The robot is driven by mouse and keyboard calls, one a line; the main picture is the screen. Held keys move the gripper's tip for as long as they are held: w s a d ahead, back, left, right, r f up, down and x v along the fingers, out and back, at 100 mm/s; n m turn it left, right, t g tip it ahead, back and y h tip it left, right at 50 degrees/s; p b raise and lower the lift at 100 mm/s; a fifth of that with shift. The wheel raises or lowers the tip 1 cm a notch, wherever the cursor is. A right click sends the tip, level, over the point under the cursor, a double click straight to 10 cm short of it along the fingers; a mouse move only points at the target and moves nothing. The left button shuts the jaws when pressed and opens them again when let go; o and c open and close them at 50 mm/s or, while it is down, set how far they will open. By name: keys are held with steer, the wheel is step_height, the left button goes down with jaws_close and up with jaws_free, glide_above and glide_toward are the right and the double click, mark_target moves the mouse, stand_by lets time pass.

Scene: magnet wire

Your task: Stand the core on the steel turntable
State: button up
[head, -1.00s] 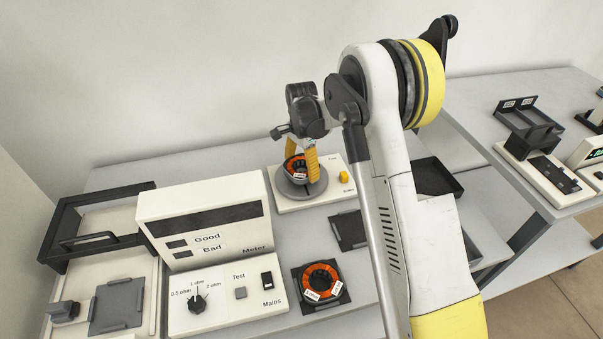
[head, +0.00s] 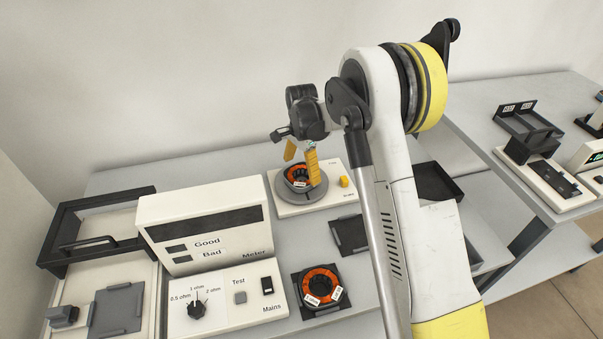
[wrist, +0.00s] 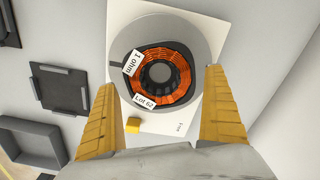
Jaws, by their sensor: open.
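A core wound with orange copper wire (head: 297,178) lies on the round grey steel turntable (head: 317,194) at the back of the bench. In the wrist view the core (wrist: 180,76) sits flat on the turntable disc (wrist: 198,38), hole facing up, with white tags reading "1 ohm" and "Lot 62". It looks slightly off the disc's centre, toward the lower left. My gripper (head: 301,160) is open and empty, its yellow fingers above and to either side of the core, apart from it.
A second tagged copper core (head: 320,284) lies on a black pad at the front. An empty black pad (head: 347,235) and a dark tray (head: 437,182) are to its upper right. The white meter (head: 205,222) stands left. A yellow button (head: 344,181) is beside the turntable.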

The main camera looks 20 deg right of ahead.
step_height(320, 180, up, 10)
steer(key=p, duration=0.3)
steer(key=s+r+n+t, duration=0.3)
steer(key=s+r+n, duration=0.3)
steer(key=s+r, duration=0.85)
steer(key=s+n+t, duration=0.4)
steer(key=s+n, duration=0.3)
steer(key=s, duration=1)
steer(key=shift+s+f+n, duration=0.25)
steer(key=shift+f+n, duration=0.05)
steer(key=shift+f, duration=0.1)
